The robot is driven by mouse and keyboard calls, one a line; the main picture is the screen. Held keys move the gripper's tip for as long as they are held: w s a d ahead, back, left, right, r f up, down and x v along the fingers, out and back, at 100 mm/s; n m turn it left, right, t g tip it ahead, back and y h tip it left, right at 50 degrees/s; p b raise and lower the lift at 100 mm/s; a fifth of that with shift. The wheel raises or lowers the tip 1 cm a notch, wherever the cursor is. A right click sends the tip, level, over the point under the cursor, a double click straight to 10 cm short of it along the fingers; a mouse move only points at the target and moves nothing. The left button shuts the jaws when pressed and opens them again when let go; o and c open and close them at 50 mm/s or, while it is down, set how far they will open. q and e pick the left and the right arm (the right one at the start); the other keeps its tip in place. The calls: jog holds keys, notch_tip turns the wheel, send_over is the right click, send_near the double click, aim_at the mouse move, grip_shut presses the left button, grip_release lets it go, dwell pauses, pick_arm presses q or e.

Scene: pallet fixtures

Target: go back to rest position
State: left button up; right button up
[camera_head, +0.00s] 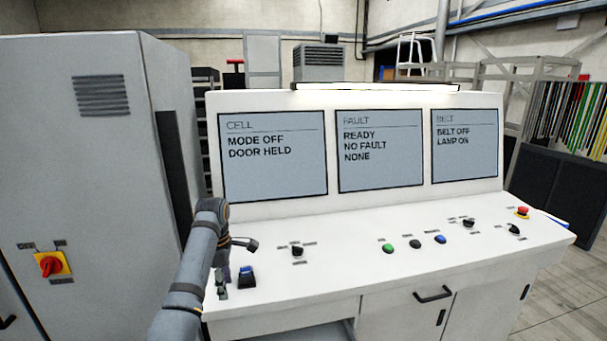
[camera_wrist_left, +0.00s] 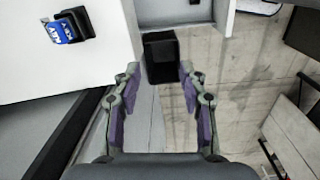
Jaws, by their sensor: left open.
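My left arm rises from the bottom left in the head view and bends downward at the left end of the white console (camera_head: 340,235). My right gripper is not in view.
Three screens (camera_head: 272,155) stand at the console's back. Several knobs and buttons and a red emergency stop (camera_head: 522,212) sit on its top. A grey cabinet (camera_head: 80,130) with a red rotary switch (camera_head: 50,264) stands close on the left. Open floor (camera_head: 565,270) lies right.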

pick_arm(q)
jog(key=s+a+f+m+t, duration=0.1)
jog(key=s+a+f+m, duration=0.2)
jog(key=s+f+m, duration=0.8)
jog(key=s+f+m+t, duration=0.35)
jog(key=s+m, duration=0.55)
jog(key=s, duration=1.3)
jog(key=s+a+f+g+b, duration=0.15)
jog(key=f+b, duration=0.25)
jog(key=f, duration=1.4)
jog(key=s+a+f+g+b, duration=0.15)
jog(key=f+b, duration=0.25)
jog(key=f, duration=1.4)
jog(key=s+a+f+b, duration=0.1)
jog(key=s+f+b, duration=0.4)
jog(key=s+f, duration=1.2)
notch_tip(320, 180, down, 3)
jog(key=shift+s+f+y, duration=0.2)
jog(key=shift+s+y, duration=0.05)
jog(key=shift+y, duration=0.15)
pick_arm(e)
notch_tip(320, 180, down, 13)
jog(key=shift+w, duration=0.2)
